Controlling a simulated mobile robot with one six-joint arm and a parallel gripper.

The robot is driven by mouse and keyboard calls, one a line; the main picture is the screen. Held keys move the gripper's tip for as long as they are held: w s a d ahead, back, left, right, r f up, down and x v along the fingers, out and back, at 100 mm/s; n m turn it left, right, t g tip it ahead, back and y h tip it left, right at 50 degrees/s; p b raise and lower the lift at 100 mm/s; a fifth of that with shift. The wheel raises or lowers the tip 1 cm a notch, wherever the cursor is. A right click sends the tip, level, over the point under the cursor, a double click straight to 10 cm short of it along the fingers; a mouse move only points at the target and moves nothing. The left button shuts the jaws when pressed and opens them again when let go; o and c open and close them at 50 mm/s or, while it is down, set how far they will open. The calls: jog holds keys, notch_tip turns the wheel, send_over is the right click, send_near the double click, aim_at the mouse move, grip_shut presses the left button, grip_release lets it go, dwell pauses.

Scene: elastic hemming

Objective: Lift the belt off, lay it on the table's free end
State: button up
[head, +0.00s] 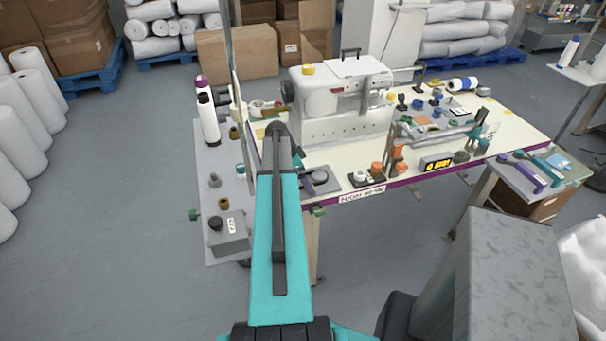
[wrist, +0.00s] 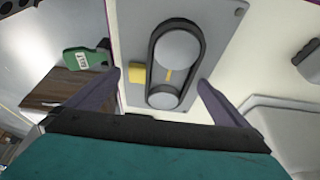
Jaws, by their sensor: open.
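The black belt (wrist: 151,62) is looped around two round grey pulleys (wrist: 179,46) on a grey plate (wrist: 222,22) in the wrist view. My gripper (wrist: 158,81) is open, with one dark finger on each side of the belt's lower end in the picture. Nothing is between the fingers in their grasp; I cannot tell the gap to the belt. In the head view my arm hides part of the plate (head: 330,187) at the table's near edge. The cream table (head: 518,132) has a purple front edge, and its right end looks bare.
A white sewing machine (head: 340,105) stands behind the plate. A grey side shelf (head: 215,165) with bottles is left. A green tag (wrist: 86,59) sits near the left finger.

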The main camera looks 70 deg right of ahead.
jog(key=shift+f, duration=0.1)
jog(key=shift+c, duration=0.4)
jog(key=c, duration=1.1)
jog(key=shift+r, duration=0.4)
jog(key=shift+r, duration=0.35)
jog(key=shift+r+p, duration=0.45)
jog(key=shift+r, duration=0.75)
notch_tip(320, 180, up, 4)
jog(key=shift+f+p, duration=0.15)
jog(key=shift+p, duration=0.4)
jog(key=shift+s, duration=0.2)
